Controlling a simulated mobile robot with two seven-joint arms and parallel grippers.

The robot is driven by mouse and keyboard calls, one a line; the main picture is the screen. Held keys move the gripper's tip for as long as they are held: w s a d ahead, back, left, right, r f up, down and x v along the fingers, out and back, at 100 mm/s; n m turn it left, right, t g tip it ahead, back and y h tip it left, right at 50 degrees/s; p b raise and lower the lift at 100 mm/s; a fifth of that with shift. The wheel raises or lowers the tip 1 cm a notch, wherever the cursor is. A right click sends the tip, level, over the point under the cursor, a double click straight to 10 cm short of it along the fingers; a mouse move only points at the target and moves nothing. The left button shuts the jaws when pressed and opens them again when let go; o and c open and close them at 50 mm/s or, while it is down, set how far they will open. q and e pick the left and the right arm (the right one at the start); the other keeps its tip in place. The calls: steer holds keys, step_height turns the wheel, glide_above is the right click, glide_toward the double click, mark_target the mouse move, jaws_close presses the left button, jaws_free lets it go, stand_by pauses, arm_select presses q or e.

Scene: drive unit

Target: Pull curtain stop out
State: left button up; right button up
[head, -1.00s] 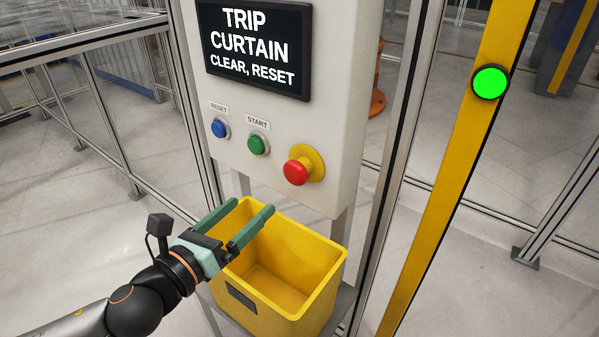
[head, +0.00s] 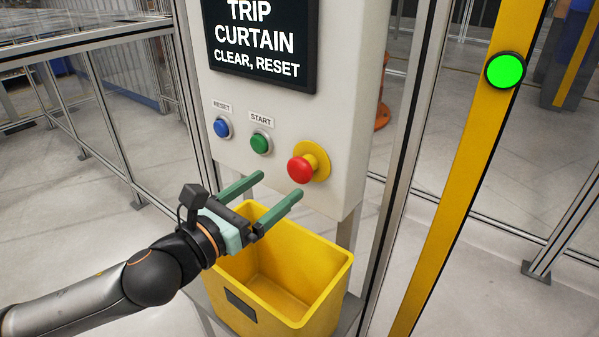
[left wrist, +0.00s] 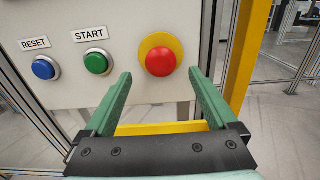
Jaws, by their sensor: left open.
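The red mushroom stop button (head: 301,169) sits on a yellow round base at the lower right of the light grey control panel (head: 353,120). It also shows in the left wrist view (left wrist: 160,62), ahead of the fingers and between their lines. My left gripper (head: 279,183) is open and empty, with green fingers pointing at the panel. Its fingertips are below and left of the stop button in the head view, apart from it. The gripper also shows in the left wrist view (left wrist: 160,84). My right gripper is not in view.
A blue RESET button (head: 222,127) and a green START button (head: 260,142) are left of the stop. The screen (head: 262,45) reads "TRIP CURTAIN CLEAR, RESET". A yellow bin (head: 335,285) stands below the panel. A yellow post (head: 455,190) with a lit green lamp (head: 505,70) is at right.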

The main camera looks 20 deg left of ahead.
mark_target(296, 171)
arm_select(q)
steer(key=p+x, duration=0.1)
steer(key=x, duration=0.7)
steer(key=shift+c, duration=0.2)
jaws_close()
stand_by(0.5)
